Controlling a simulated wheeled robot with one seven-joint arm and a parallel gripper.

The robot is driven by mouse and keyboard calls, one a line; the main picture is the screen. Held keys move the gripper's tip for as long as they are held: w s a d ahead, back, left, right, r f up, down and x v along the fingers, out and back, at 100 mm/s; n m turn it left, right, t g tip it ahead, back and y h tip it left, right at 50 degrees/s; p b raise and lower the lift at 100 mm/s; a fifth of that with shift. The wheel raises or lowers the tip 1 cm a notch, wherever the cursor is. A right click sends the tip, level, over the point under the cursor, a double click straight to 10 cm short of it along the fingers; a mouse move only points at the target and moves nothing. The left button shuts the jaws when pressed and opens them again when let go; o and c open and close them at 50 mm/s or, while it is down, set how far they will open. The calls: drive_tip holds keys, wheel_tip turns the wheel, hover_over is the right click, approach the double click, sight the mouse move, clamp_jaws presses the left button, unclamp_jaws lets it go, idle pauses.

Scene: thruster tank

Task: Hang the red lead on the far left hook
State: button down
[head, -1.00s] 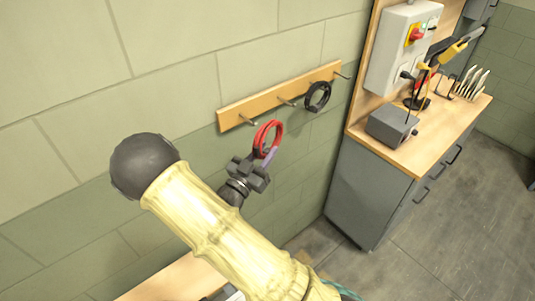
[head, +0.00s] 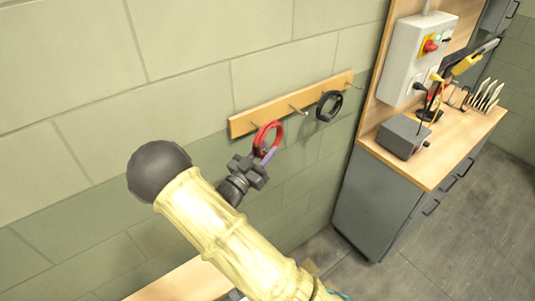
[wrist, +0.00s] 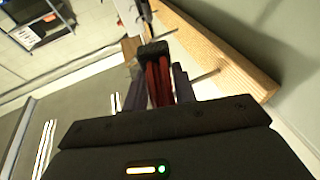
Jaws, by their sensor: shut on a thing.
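The red lead (head: 262,135) is a coiled ring held upright by my gripper (head: 262,160), which is shut on its lower part. In the wrist view the red lead (wrist: 158,80) shows edge-on between the fingers (wrist: 158,92). The wooden hook rail (head: 285,106) is on the wall, and the lead overlaps its left part in the head view. The far left hook (head: 253,125) is mostly hidden behind the lead; I cannot tell whether the lead is around it. The middle hook (head: 299,110) is bare. A black coiled lead (head: 329,106) hangs toward the right end.
A grey cabinet with a wooden top (head: 428,165) stands right of the rail, bearing a grey box (head: 403,136). A switch box (head: 419,58) is on the panel above. The wall left of the rail is clear. A wooden surface (head: 185,281) lies below my arm.

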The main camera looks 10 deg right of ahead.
drive_tip(key=shift+w+a+f+b, duration=0.25)
drive_tip(key=shift+w+f+b, duration=0.05)
drive_tip(key=shift+w, duration=0.35)
drive_tip(key=shift+w+a+f+b, duration=0.3)
drive_tip(key=shift+w+b, duration=0.05)
drive_tip(key=shift+w, duration=0.3)
drive_tip(key=shift+w+a+f+b, duration=0.25)
drive_tip(key=shift+w+f+b, duration=0.05)
drive_tip(key=shift+w, duration=0.35)
drive_tip(key=c, duration=1.1)
unclamp_jaws()
drive_tip(key=shift+o, duration=0.2)
drive_tip(key=shift+s+a+f, duration=0.1)
drive_tip(key=b+v, duration=0.6)
drive_tip(key=v, duration=1.1)
